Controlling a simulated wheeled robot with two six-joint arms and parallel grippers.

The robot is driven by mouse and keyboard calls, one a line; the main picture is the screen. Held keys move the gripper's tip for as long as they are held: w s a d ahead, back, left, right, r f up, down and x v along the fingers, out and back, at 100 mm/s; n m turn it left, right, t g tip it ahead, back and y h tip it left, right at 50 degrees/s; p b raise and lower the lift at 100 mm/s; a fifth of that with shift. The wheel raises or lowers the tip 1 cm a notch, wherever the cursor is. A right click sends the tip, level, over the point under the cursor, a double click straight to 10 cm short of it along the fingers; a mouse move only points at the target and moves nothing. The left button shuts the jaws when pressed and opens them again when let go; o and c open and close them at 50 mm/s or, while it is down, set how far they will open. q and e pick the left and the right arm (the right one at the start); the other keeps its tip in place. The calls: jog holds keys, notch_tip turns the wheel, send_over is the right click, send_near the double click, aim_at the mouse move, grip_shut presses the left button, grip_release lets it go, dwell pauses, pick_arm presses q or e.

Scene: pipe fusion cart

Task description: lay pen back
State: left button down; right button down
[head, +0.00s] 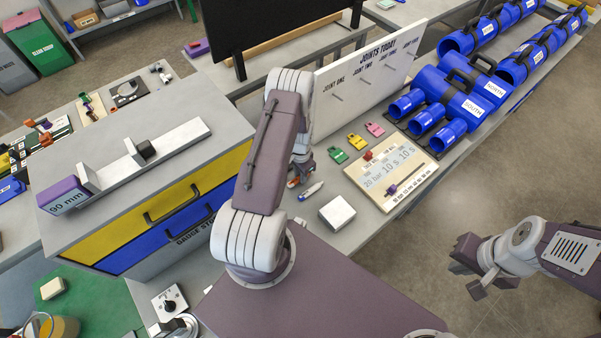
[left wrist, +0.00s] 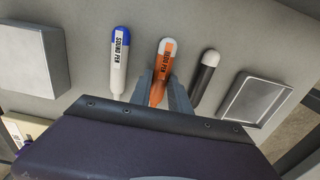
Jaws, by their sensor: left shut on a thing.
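In the left wrist view an orange pen (left wrist: 163,72) with a white rounded end and a dark-lettered label is between the fingers of my left gripper (left wrist: 164,88), which is shut on it. The pen is at the grey bench surface, in line with its neighbours; whether it touches the surface I cannot tell. A white pen with a blue end (left wrist: 119,65) lies to its left, and a black pen with a white end (left wrist: 205,78) to its right. In the head view my arm mostly hides my left gripper (head: 295,180). My right gripper (head: 474,274) hangs over the floor; its finger gap is unclear.
A white block (head: 337,213) stands beside the blue-ended pen. A shallow metal tray (left wrist: 256,100) lies right of the black pen. A lettered board (head: 420,165), coloured tags (head: 357,142) and blue pipe clamps (head: 465,105) occupy the bench. A drawer cabinet (head: 150,220) stands left.

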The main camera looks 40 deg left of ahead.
pick_arm(q)
jog(key=shift+f, duration=0.15)
jog(key=shift+f+b, duration=0.3)
jog(key=shift+b, duration=0.15)
jog(key=c, duration=1.2)
grip_release()
jog(key=shift+r, duration=0.15)
jog(key=shift+c, duration=0.2)
